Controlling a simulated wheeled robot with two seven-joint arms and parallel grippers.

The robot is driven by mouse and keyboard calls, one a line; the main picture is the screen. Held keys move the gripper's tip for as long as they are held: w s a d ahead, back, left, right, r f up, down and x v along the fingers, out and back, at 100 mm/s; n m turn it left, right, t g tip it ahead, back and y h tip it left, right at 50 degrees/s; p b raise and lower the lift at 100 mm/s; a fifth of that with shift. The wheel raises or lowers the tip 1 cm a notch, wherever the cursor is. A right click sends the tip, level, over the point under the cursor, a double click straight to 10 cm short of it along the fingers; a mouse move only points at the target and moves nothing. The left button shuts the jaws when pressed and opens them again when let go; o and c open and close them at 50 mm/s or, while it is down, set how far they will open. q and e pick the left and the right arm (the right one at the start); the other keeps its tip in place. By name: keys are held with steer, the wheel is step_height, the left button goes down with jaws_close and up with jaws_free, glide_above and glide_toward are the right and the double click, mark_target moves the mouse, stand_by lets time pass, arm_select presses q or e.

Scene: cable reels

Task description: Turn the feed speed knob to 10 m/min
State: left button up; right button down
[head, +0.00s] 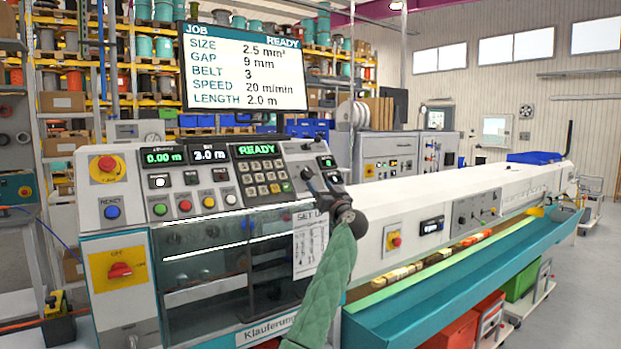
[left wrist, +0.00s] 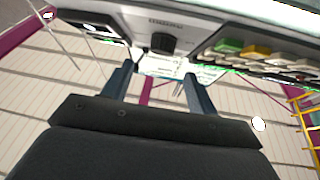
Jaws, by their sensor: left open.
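The control panel (head: 130,207) of the cable machine carries a keypad and several buttons. A dark knob (head: 307,173) sits right of the keypad, close to my left gripper. In the left wrist view a black knob (left wrist: 162,43) stands on the pale panel, just beyond the fingertips. My left gripper (head: 328,186), on its green-sleeved arm, is at the panel's right end. In the left wrist view its two fingers (left wrist: 158,82) are apart with nothing between them, and the knob is ahead of the gap. The knob's scale is too small to read. My right gripper is not in view.
The job screen (head: 245,68) reads SPEED 20 m/min and READY. A small display (head: 327,162) is above the knob. Coloured keys (left wrist: 256,51) lie close to the right in the wrist view. A teal trough (head: 450,285) runs along the machine's front.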

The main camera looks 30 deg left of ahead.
mark_target(310, 176)
arm_select(q)
steer(key=shift+w+a+r+g+p, duration=0.15)
steer(key=shift+w+a+r+p, duration=0.1)
steer(key=shift+a, duration=0.35)
steer(key=shift+w+a+r+g+p, duration=0.15)
steer(key=shift+w+a+r, duration=0.1)
steer(key=shift+a, duration=0.3)
steer(key=p+x, duration=0.1)
steer(key=x, duration=0.3)
steer(key=shift+w, duration=0.1)
steer(key=shift+w+a, duration=0.2)
steer(key=shift+a, duration=0.25)
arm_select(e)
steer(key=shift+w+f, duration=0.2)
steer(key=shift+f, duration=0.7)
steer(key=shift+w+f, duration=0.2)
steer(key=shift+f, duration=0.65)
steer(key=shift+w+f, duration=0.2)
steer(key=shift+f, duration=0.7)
arm_select(q)
steer(key=c, duration=1)
